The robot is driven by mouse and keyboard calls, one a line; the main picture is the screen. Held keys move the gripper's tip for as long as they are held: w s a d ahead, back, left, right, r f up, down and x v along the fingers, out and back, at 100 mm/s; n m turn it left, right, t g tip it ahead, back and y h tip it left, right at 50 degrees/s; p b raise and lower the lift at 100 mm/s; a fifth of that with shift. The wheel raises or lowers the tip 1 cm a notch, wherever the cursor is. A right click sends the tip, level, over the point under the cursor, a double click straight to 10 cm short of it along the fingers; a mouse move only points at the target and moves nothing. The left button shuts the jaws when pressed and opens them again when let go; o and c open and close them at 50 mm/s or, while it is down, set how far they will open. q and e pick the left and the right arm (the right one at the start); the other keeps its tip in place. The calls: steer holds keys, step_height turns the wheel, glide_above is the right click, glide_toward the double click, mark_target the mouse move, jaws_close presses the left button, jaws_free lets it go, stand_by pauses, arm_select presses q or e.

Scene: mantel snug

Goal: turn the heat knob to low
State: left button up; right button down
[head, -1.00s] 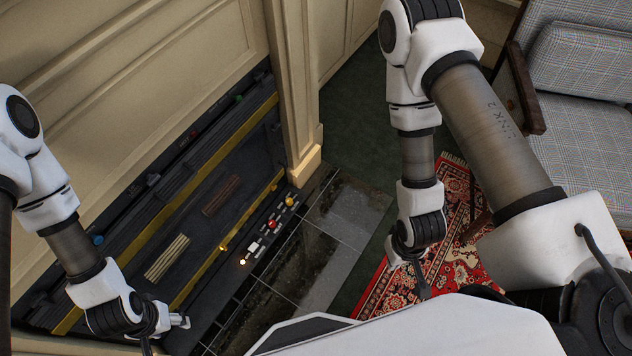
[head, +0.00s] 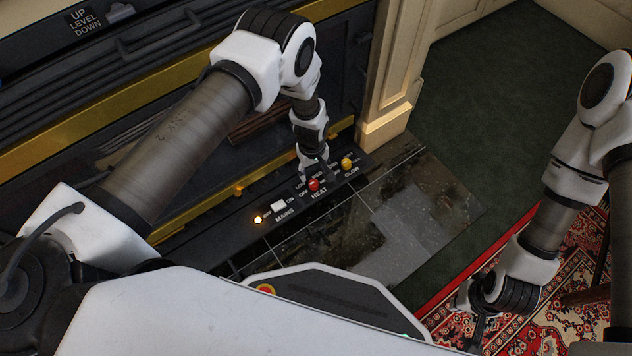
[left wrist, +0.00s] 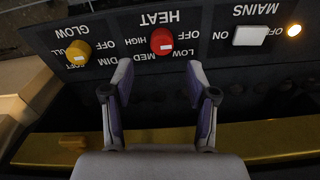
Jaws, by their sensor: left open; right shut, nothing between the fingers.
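The red heat knob (head: 313,184) sits on the black control panel in front of the fireplace. It shows in the left wrist view (left wrist: 162,40), where the lettering is upside down. Its white mark is on the side towards my gripper, facing the MED and LOW lettering; I cannot tell the exact setting. My left gripper (left wrist: 160,74) is open and empty, its fingertips just short of the knob, one on each side of it. In the head view my left gripper (head: 313,164) is right behind the knob. My right gripper (head: 470,312) is shut and empty over the rug.
The yellow glow knob (head: 347,164) and the white mains switch (head: 278,204) flank the heat knob. An amber lamp (head: 258,219) is lit. A brass rail (left wrist: 75,144) runs behind the panel. The tiled hearth (head: 400,215) in front is clear. A patterned rug (head: 565,328) lies at right.

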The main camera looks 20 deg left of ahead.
mark_target(314, 182)
arm_select(q)
steer(key=f, duration=0.1)
steer(key=f+b, duration=0.1)
steer(key=f, duration=0.1)
steer(key=s+f+b, duration=0.1)
steer(key=f, duration=0.1)
steer(key=shift+f, duration=0.25)
steer(key=shift+w+d+f+b, duration=0.1)
steer(key=shift+w+f+b, duration=0.05)
steer(key=shift+f+b, duration=0.35)
steer(key=shift+w, duration=0.1)
jaws_close()
steer(key=shift+r, duration=0.1)
